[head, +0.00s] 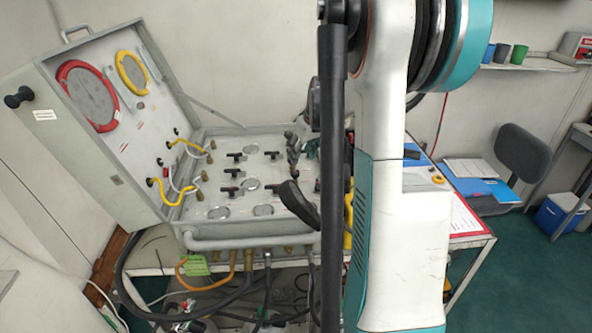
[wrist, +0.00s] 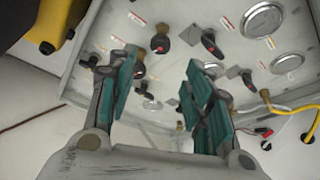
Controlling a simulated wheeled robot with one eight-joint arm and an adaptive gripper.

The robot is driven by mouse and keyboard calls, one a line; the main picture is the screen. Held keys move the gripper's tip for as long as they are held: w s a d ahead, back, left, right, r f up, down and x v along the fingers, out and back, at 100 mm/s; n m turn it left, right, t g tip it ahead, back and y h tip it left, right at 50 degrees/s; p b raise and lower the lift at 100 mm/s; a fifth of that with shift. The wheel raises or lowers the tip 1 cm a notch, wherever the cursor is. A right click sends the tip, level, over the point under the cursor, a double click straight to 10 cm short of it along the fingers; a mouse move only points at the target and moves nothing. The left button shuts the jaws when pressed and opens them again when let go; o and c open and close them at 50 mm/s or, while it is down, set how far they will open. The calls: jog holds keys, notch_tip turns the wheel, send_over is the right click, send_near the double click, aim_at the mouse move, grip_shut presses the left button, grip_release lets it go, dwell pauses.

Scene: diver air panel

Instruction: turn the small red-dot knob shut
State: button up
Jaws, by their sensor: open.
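The diver air panel (head: 225,185) lies in an open grey case on the table, with black-handled valves and round gauges. In the wrist view, a small black knob (wrist: 160,36) with a red mark and brass fitting stands just beyond my fingertips, near their gap. Several other handles also carry red marks, so I cannot tell for certain which is the red-dot knob. My gripper (wrist: 162,60) is open over the panel, teal pads apart, with nothing seen held. In the head view my arm hides most of the gripper and the panel's right side.
Black-handled valves (wrist: 210,42) stand close to the right finger. A yellow and black object (wrist: 50,25) is at upper left in the wrist view. The raised case lid (head: 100,130) stands at left with yellow hoses. A blue folder (head: 480,180) and a chair (head: 522,150) are at right.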

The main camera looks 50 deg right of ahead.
aim_at(295, 171)
jog(key=b+x, duration=0.1)
jog(key=x, duration=0.8)
jog(key=shift+w+f, duration=0.25)
jog(key=shift+f, duration=0.05)
jog(key=c, duration=1)
